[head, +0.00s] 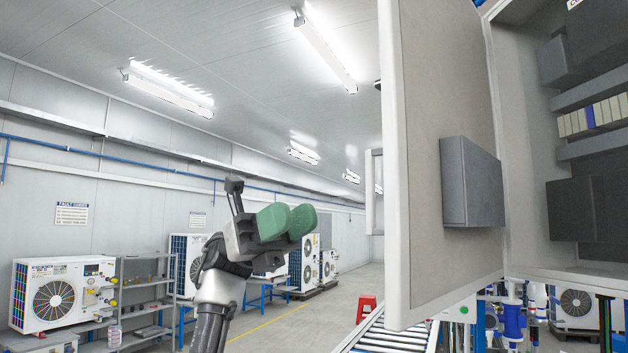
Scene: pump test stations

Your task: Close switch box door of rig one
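The switch box door (440,95) stands open at the right of the head view, swung out toward me. It is a tall pale panel with a white edge and a grey box (472,182) on its inner face. The switch box (526,150) is at the far right, its inside exposed with dark components and a row of small modules. My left gripper (288,222), with green finger pads, is left of the door's free edge and appears clear of it. The pads overlap in this view, so its opening is unclear. No held object shows. My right gripper is out of view.
Outdoor fan units (62,292) stand along the left wall beside a grey shelf rack (147,292). A red stool (366,308) and a roller conveyor (385,338) are low near the door. Blue pipework (512,318) is below the box. Open floor lies in the middle.

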